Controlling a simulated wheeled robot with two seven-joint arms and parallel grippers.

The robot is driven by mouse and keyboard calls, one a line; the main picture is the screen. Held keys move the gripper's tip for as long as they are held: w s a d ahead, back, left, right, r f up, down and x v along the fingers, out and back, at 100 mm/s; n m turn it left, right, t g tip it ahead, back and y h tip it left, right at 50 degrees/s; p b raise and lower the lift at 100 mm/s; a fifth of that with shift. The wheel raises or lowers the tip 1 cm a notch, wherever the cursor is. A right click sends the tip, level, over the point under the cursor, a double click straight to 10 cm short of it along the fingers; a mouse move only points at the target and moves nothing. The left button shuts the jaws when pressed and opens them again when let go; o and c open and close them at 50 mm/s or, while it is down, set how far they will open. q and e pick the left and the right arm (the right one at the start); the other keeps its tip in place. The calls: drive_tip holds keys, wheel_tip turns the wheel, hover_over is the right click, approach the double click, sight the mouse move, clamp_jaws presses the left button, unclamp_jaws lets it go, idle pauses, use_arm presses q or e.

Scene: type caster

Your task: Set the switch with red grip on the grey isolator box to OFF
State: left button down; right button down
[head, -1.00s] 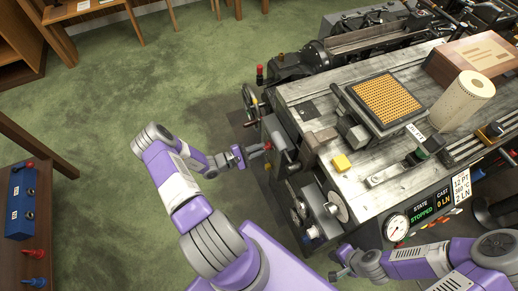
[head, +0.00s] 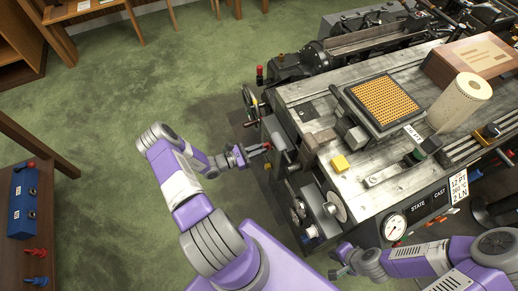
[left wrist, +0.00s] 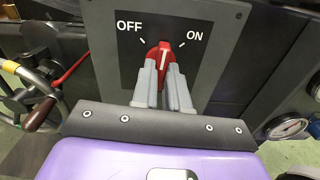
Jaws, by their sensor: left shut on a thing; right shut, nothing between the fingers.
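The grey isolator box (head: 276,132) is on the near left end of the casting machine. In the left wrist view its dark face plate (left wrist: 213,62) carries the labels OFF on the left and ON on the right. The switch with red grip (left wrist: 166,54) sits between and below them. Its white line stands about upright in that view, between the two label marks. My left gripper (left wrist: 163,90) is shut on the red grip; it also shows at the box in the head view (head: 257,151). My right gripper (head: 339,262) is shut and empty, low beside the machine's front.
The machine's panel has a gauge (head: 394,228) and a dark display (head: 428,203) with STATE and CAST captions. A handwheel (head: 250,101) stands beyond the box. A blue box (head: 22,200) and red knobs are on a shelf at left. The green floor between is clear.

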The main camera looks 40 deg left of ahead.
use_arm(q)
drive_tip(key=n, duration=0.9)
drive_tip(key=shift+n, duration=0.4)
drive_tip(key=shift+s, duration=0.1)
drive_tip(key=c, duration=1.1)
unclamp_jaws()
drive_tip(key=shift+c, duration=0.2)
drive_tip(key=p+v, duration=0.1)
drive_tip(key=v, duration=0.6)
drive_tip(key=shift+s, duration=0.25)
drive_tip(key=shift+a, duration=0.1)
